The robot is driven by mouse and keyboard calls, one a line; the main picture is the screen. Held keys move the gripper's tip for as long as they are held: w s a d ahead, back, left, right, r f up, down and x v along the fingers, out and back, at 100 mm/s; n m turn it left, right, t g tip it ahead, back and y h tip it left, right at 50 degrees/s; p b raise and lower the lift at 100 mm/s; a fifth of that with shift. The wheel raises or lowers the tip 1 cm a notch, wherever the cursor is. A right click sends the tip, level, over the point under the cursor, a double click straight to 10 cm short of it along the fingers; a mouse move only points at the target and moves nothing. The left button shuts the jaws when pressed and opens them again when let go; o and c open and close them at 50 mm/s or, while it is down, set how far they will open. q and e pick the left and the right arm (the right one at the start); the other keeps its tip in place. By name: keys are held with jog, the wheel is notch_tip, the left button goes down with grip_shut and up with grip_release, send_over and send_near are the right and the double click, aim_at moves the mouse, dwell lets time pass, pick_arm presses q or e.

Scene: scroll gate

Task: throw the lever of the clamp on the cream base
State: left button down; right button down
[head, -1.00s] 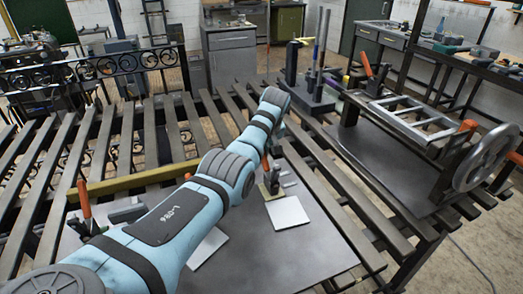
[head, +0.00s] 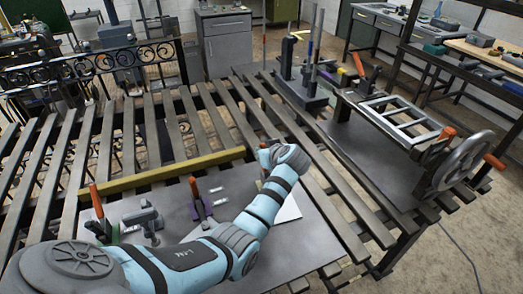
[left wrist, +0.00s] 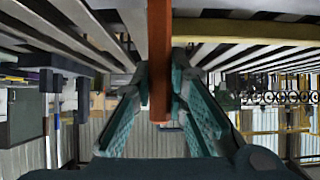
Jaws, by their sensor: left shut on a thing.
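My left gripper (left wrist: 160,98) shows in the left wrist view, its teal fingers shut around an upright orange lever handle (left wrist: 159,55). In the head view my left wrist covers the gripper and most of the clamp there; only a sliver of it (head: 263,178) shows at the wrist's left edge. I cannot make out the cream base. A clamp with an orange lever on a purple base (head: 203,211) stands left of my wrist. Another orange-levered clamp (head: 98,205) stands further left, with some green at its base. My right gripper is not in view.
A grey plate (head: 160,195) lies on the slatted table (head: 330,190), with a pale sheet (head: 288,211) partly under my arm. A yellow bar (head: 160,178) runs behind the clamps. A handwheel (head: 463,160) and a ladder-like frame (head: 400,120) stand at right.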

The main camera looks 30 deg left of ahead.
pick_arm(q)
jog(key=shift+s+d+y, duration=0.15)
jog(key=shift+d+y, duration=0.1)
jog(key=shift+y, duration=0.15)
jog(key=shift+r, duration=0.1)
jog(key=c, duration=1.6)
grip_release()
jog(key=shift+o, duration=0.2)
jog(key=shift+d, duration=0.1)
jog(key=v, duration=0.7)
jog(key=shift+s+d+r, duration=0.15)
jog(key=shift+s+d, duration=0.05)
jog(key=shift+s, duration=0.1)
jog(key=shift+c, duration=0.4)
